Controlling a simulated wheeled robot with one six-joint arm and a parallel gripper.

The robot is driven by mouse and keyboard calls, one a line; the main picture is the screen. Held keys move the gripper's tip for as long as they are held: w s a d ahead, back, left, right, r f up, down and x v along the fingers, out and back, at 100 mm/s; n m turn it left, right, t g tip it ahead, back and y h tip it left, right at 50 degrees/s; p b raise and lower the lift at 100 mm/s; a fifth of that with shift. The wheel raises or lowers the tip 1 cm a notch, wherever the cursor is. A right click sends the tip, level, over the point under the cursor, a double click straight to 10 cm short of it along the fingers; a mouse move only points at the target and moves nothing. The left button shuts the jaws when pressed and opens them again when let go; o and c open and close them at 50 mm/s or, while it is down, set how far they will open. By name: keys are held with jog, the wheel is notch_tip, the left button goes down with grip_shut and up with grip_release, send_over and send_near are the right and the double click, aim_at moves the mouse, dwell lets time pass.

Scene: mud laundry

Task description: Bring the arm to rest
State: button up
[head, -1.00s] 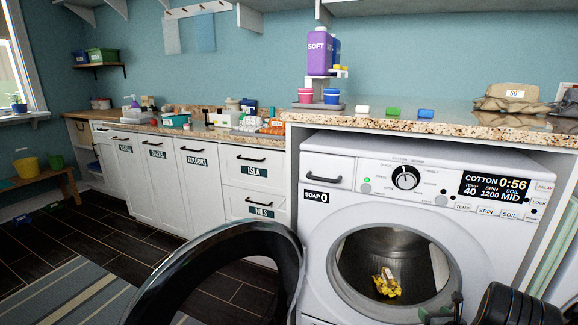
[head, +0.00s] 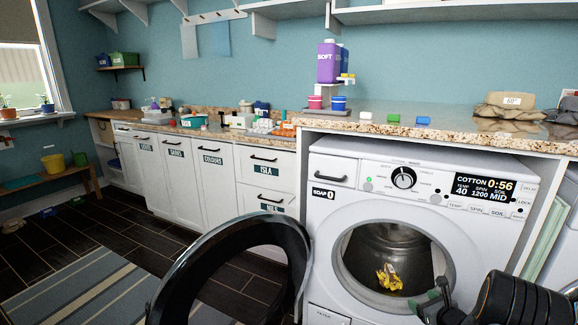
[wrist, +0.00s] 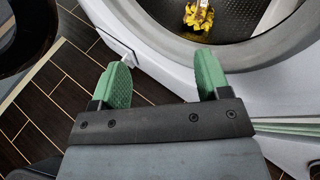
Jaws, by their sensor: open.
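My gripper (wrist: 164,82) shows in the wrist view with its two green fingers apart and nothing between them. It is in front of the washing machine's round opening. In the head view part of my gripper (head: 436,299) shows at the lower right, beside the drum opening, with its dark wrist at the picture's edge. The washing machine (head: 333,214) has its black-rimmed door (head: 300,262) swung open to the left. A yellow item (head: 389,278) lies in the drum; it also shows at the top of the wrist view (wrist: 198,14).
A granite counter (head: 380,131) runs above the machine, with a purple bottle (head: 328,65), cups and coloured blocks on it. White cabinets (head: 180,165) stand to the left. A striped rug (head: 85,290) lies on the dark tiled floor, which has free room. The open door juts out.

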jog(key=s+a+r+n+g+y+p, duration=0.25)
jog(key=a+r+n+p, duration=0.3)
jog(key=a+r, duration=0.35)
jog(key=s+a+r+n+g+y+p, duration=0.1)
jog(key=s+a+r+n+g+p, duration=0.25)
jog(key=a+r+n, duration=0.6)
jog(key=s+a+r+n+g+y+p, duration=0.15)
jog(key=s+a+r+n+p, duration=0.4)
jog(key=r, duration=0.65)
jog(key=s+a+r+n+g+h+p, duration=0.2)
jog(key=s+r+n+h+p, duration=0.5)
jog(key=s+r+n+p, duration=0.3)
jog(key=s+r+n, duration=0.1)
jog(key=s+r, duration=0.2)
jog(key=r, duration=0.1)
jog(key=shift+a+p, duration=0.15)
jog(key=shift+p, duration=0.25)
